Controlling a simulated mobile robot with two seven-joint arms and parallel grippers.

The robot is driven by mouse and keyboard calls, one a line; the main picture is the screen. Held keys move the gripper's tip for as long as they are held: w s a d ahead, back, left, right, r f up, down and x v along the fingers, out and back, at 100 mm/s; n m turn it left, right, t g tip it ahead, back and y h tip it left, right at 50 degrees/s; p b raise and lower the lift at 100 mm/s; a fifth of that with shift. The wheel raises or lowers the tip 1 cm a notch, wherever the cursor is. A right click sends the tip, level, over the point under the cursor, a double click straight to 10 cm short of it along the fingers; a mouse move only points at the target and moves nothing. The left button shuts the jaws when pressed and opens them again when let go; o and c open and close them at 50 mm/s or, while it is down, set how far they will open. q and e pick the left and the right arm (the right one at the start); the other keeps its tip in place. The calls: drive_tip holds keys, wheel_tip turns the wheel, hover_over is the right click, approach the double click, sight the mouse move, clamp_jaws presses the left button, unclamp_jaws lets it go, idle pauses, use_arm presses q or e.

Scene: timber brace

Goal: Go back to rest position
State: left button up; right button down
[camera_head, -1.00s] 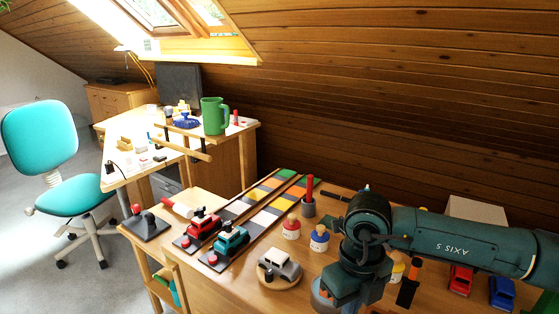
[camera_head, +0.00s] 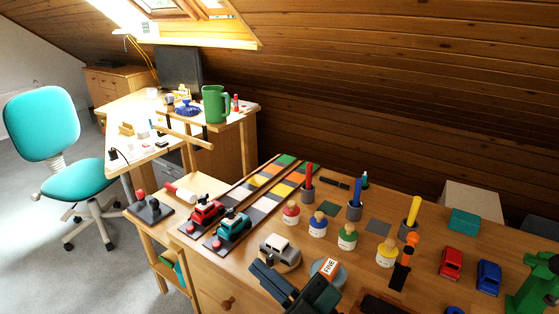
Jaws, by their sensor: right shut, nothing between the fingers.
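My right gripper (camera_head: 292,291) shows as dark parts at the bottom edge of the head view, low over the front of the workbench (camera_head: 215,272). It is shut and empty; its lower part is cut off by the frame. An orange block with a white FINE label (camera_head: 331,268) is beside it, by a round grey-blue disc (camera_head: 319,267); whether they touch the gripper I cannot tell. My left gripper is not in view.
A dark tray (camera_head: 385,304) lies at the front.

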drive_tip(key=d+f+m+t+h, duration=0.3)
drive_tip(key=d+f+m+h, duration=0.5)
drive_tip(key=f+m+h, duration=0.2)
drive_tip(key=s+d+f+m+g+h+p, duration=0.1)
drive_tip(key=s+d+f+m+g+h, duration=0.1)
drive_tip(key=s+d+f, duration=0.2)
drive_tip(key=s+d+f+m+g+h, duration=0.3)
drive_tip(key=s+d+f, duration=0.1)
drive_tip(key=f, duration=0.6)
drive_tip(key=shift+s+d+m+p, duration=0.2)
drive_tip(key=shift+s+m+p, duration=0.15)
drive_tip(key=shift+s, duration=0.4)
